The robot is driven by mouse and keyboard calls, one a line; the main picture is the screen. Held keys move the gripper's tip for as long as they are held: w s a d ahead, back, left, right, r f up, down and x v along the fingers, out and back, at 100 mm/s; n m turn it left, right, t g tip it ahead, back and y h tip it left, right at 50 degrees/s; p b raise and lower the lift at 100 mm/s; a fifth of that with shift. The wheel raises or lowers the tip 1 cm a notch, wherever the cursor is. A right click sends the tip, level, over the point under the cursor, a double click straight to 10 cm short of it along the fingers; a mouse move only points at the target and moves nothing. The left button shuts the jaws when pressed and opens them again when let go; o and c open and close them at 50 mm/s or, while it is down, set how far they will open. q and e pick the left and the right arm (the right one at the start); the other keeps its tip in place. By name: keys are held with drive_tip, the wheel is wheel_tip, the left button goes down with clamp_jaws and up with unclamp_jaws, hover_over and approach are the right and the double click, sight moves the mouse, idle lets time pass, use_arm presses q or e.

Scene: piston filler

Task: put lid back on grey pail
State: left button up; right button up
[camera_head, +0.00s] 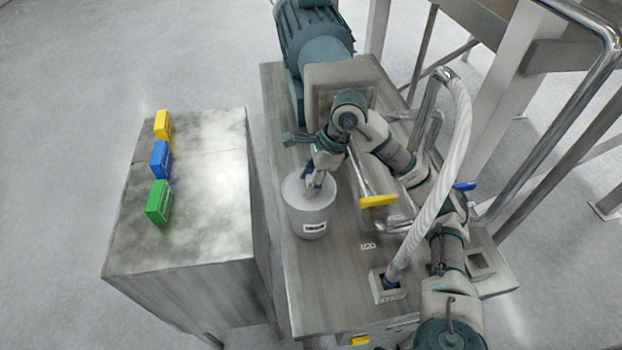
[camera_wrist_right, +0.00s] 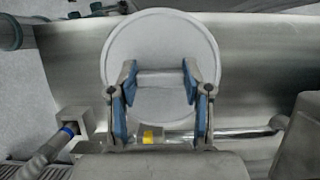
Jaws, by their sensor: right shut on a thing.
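The grey pail (camera_head: 311,219) stands upright on the metal bench in the head view, with a dark-bordered label on its front. The round pale lid (camera_wrist_right: 160,28) is at the pail's top; it also shows in the head view (camera_head: 294,188). My right gripper (camera_head: 313,190) reaches down over the lid. In the right wrist view its two blue-padded fingers (camera_wrist_right: 160,88) are shut on the lid's bar-shaped handle (camera_wrist_right: 160,78). The lid looks level and lies over the pail's mouth; I cannot tell whether it is fully seated. My left gripper is out of view.
A side table (camera_head: 195,240) at left carries yellow (camera_head: 163,125), blue (camera_head: 160,160) and green (camera_head: 158,203) boxes. A yellow-handled lever (camera_head: 379,201) and steel pipes stand right of the pail. A ribbed white hose (camera_head: 447,185) and a teal motor (camera_head: 315,40) are nearby.

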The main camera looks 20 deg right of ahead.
drive_tip(key=shift+a, duration=0.2)
drive_tip(key=o, duration=1.2)
drive_tip(key=shift+o, duration=0.2)
drive_tip(key=shift+d, duration=0.2)
drive_tip(key=shift+o, duration=0.3)
drive_tip(key=o, duration=0.4)
drive_tip(key=shift+c, duration=0.2)
drive_tip(key=shift+a+r, duration=0.1)
drive_tip(key=shift+r+p, duration=2.55)
drive_tip(key=shift+r, duration=0.9)
